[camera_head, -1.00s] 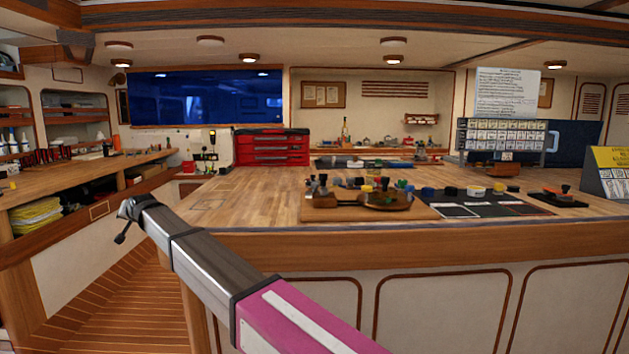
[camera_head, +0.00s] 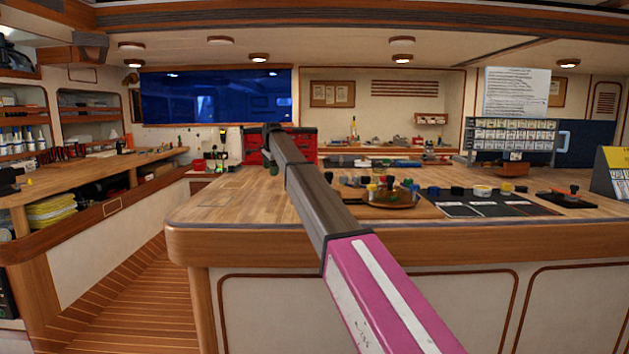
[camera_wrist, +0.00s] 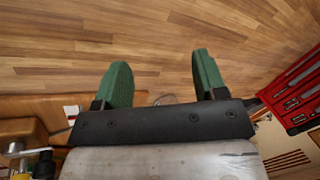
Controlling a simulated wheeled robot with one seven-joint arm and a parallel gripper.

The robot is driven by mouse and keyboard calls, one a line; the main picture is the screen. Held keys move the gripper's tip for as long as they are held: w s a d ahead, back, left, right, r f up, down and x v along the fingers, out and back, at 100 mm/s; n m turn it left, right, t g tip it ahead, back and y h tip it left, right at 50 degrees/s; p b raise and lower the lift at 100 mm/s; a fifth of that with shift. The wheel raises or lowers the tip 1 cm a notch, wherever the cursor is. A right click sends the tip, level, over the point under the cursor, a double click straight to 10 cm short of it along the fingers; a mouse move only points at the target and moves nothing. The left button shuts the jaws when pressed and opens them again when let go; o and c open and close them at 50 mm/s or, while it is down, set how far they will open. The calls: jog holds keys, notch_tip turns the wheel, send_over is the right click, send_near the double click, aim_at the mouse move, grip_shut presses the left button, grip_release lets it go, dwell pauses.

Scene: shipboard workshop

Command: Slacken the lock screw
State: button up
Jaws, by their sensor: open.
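My gripper (camera_wrist: 163,82) shows in the wrist view with two green fingers spread apart and nothing between them. Bare wooden bench top lies beyond the fingertips. A wooden board (camera_head: 410,211) on the bench holds a round fixture with several small coloured and black knobs, partly hidden by my arm. I cannot tell which part is the lock screw. Brass-coloured and black parts (camera_wrist: 22,148) show at the wrist view's lower left.
The red drawer box (camera_head: 308,146) stands at the back of the bench; it also shows in the wrist view (camera_wrist: 296,95). A black mat (camera_head: 490,207) with small round pots lies right of the board. The bench top (camera_head: 225,205) at left is mostly clear.

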jog(key=w+d+r+m+g+h, duration=0.1)
jog(key=d+r+m+g, duration=0.15)
jog(key=d, duration=0.75)
jog(key=w+d+r+m+g, duration=0.1)
jog(key=w+d+r+m, duration=0.15)
jog(key=d, duration=0.75)
jog(key=f, duration=0.7)
jog(key=s+f, duration=0.1)
jog(key=f, duration=0.2)
jog(key=shift+d+f, duration=0.15)
jog(key=c, duration=0.9)
